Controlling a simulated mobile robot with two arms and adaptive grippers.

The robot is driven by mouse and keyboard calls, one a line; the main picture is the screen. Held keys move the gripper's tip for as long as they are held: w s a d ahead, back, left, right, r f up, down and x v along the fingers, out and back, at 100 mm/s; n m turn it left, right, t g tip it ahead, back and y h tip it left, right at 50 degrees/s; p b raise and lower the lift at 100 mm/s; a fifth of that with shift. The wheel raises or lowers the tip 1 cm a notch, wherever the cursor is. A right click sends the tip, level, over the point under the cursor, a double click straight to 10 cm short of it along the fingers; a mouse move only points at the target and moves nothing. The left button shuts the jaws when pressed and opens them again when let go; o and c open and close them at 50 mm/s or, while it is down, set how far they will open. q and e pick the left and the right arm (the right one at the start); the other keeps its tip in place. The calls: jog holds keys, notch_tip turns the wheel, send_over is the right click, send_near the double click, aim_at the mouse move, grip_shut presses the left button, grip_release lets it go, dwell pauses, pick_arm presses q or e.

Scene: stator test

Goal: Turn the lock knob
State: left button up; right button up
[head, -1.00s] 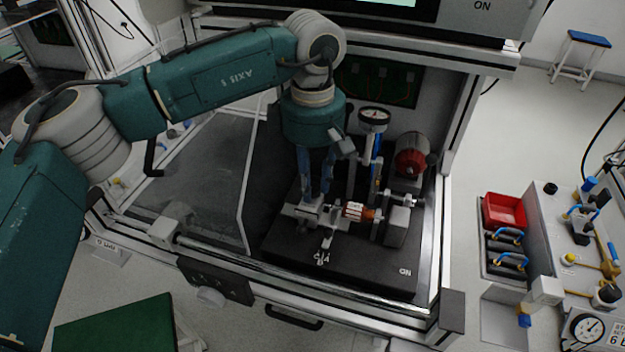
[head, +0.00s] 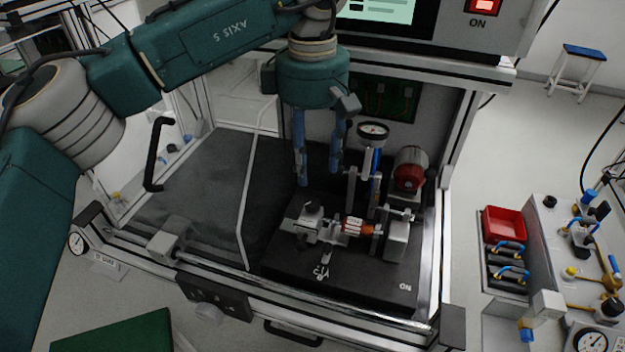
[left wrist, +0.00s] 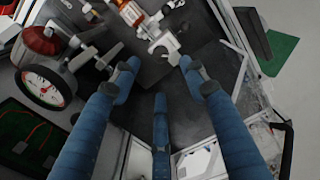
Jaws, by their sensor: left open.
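My left gripper (head: 318,178) has blue fingers spread apart, pointing down above the test fixture. It is open and empty, with space between its fingertips and the fixture. In the left wrist view the gripper (left wrist: 160,77) shows its blue fingers apart with nothing between them. Below it is a grey clamp block with a small dark knob (head: 313,208) on top, perhaps the lock knob. A light lever (head: 325,262) sticks out from the block toward the front. An orange and white stator (head: 355,227) sits right of the block. My right gripper is not in view.
A dial gauge (head: 373,131) on a post and a red motor (head: 410,170) stand behind the stator. A clear panel edge (head: 246,195) stands left of the fixture. The cabinet frame (head: 290,297) borders the front. A red tray (head: 504,224) is outside at right.

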pick_arm(q)
jog(key=shift+r, duration=1.5)
